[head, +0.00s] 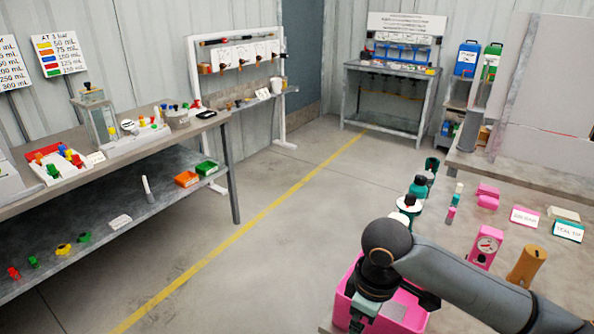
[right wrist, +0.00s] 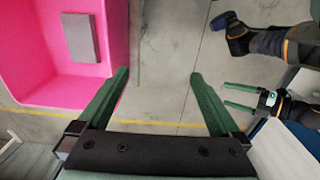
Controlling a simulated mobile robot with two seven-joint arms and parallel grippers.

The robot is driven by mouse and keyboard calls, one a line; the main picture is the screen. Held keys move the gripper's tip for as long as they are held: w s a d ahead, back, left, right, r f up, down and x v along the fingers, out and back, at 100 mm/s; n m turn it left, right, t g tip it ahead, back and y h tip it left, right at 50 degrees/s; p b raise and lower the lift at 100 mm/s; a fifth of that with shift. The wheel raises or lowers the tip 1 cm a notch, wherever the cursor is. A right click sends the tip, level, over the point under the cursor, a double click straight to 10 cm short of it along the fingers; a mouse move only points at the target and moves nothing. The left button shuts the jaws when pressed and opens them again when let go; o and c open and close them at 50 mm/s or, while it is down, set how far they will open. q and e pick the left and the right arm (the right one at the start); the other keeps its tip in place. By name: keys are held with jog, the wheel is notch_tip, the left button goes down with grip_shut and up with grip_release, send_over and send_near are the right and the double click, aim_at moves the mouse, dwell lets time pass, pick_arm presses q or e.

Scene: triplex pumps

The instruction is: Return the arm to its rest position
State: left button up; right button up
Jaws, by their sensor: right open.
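My right arm comes in from the right in the head view, and its hand is over the pink bin (head: 342,312) at the near end of the right-hand table.
A long workbench (head: 190,135) stands at the left. The floor between, with a yellow line (head: 245,228), is clear.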

jog(key=s+a+f+m+t+y, duration=0.2)
jog(key=s+a+f+y, duration=0.25)
jog(key=s+f, duration=0.25)
jog(key=s+d+f+m+t+h, duration=0.1)
jog(key=s+d+f+m+h, duration=0.1)
jog(key=s+d+m, duration=0.4)
jog(key=s+d+f+m+h, duration=0.1)
jog(key=s+d+f+h, duration=0.2)
jog(key=d, duration=0.6)
jog(key=w+a+f+t+y, duration=0.2)
jog(key=w+a+f+t, duration=0.1)
jog(key=f, duration=0.7)
jog(key=shift+a+f+t, duration=0.25)
jog(key=shift+a+t, duration=0.65)
jog(key=shift+t, duration=0.5)
jog(key=shift+y, duration=0.25)
